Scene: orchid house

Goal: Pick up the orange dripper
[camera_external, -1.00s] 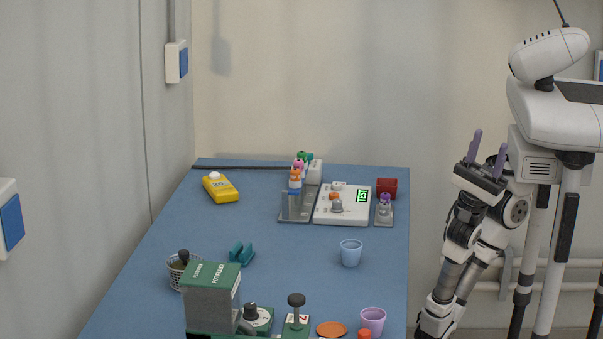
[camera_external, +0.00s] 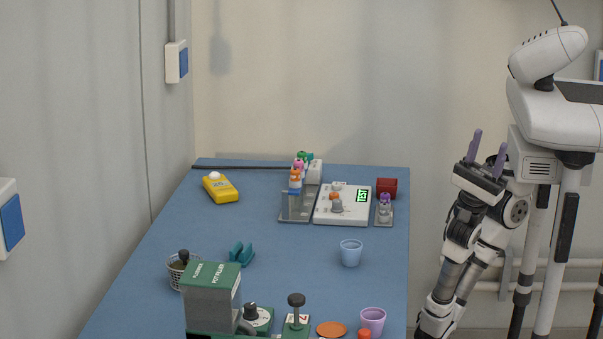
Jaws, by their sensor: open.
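The orange dripper (camera_external: 295,176) appears to be the orange-topped piece in a row of coloured pieces at the back of the blue table. It stands upright at a clear rack (camera_external: 297,209), with a pink one (camera_external: 299,164) and a green one (camera_external: 305,156) behind it and blue below it. Its lower part is hard to make out. My gripper (camera_external: 489,153) is off the table's right side, far from the dripper. Its two purple fingers point up and stand apart, with nothing between them.
A white device with a lit display (camera_external: 350,219), a red box (camera_external: 387,186) and a grey tray (camera_external: 384,220) stand right of the rack. A yellow device (camera_external: 220,188) lies left. Blue (camera_external: 351,253) and purple (camera_external: 373,321) cups and a green-grey machine (camera_external: 211,297) stand nearer.

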